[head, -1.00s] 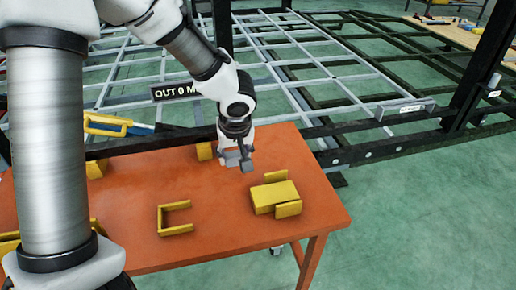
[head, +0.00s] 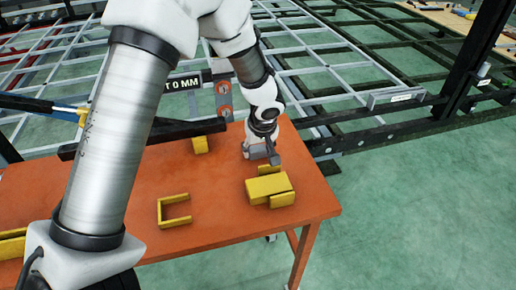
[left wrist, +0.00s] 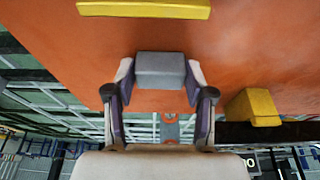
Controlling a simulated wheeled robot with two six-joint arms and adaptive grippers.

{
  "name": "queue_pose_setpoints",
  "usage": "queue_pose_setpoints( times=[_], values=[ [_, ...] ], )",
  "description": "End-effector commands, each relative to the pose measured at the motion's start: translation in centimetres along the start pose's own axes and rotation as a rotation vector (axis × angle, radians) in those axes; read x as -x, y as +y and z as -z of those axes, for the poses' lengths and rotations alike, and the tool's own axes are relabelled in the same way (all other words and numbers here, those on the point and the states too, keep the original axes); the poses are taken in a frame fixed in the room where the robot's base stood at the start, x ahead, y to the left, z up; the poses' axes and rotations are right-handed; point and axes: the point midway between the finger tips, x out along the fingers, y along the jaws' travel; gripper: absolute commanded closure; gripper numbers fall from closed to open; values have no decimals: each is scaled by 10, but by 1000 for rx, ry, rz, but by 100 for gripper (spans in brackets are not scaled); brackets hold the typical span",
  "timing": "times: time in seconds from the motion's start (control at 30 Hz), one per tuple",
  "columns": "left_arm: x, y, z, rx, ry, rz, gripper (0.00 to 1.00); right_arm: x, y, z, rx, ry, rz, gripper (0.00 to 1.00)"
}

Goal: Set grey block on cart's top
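The grey block (left wrist: 160,70) sits between the two fingers of my left gripper (left wrist: 160,85) in the left wrist view, with a finger at each side. The gripper looks shut on it. In the head view my left gripper (head: 262,152) points down over the far right part of the cart's orange top (head: 225,210), close behind some yellow pieces. Whether the block touches the top is hard to tell. My right gripper is not in view.
A stack of yellow pieces (head: 268,187) lies just in front of the gripper. A yellow U-shaped piece (head: 164,210) lies further left, and a small yellow block (head: 200,145) is behind it. A dark rail runs along the back. The front middle is clear.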

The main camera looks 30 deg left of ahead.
Motion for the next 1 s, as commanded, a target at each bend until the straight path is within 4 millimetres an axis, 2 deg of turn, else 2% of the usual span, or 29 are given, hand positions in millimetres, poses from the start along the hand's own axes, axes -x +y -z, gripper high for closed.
queue_pose_setpoints(
  times=[0.33, 0.47, 0.57, 0.8, 0.9, 1.0],
  values=[
    [1, 0, 0, 0, 0, 0, 24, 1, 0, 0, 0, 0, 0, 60],
    [9, 0, 2, 1, 1, 0, 24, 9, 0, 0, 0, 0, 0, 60],
    [28, 0, 3, 1, 4, -1, 24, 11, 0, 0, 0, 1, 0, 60],
    [91, 0, 3, 1, 4, -1, 24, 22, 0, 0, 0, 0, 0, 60],
    [110, 0, 2, 0, 3, 0, 24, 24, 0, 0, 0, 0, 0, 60],
    [121, 0, 1, 0, 1, 0, 24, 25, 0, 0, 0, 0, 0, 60]
  ],
)
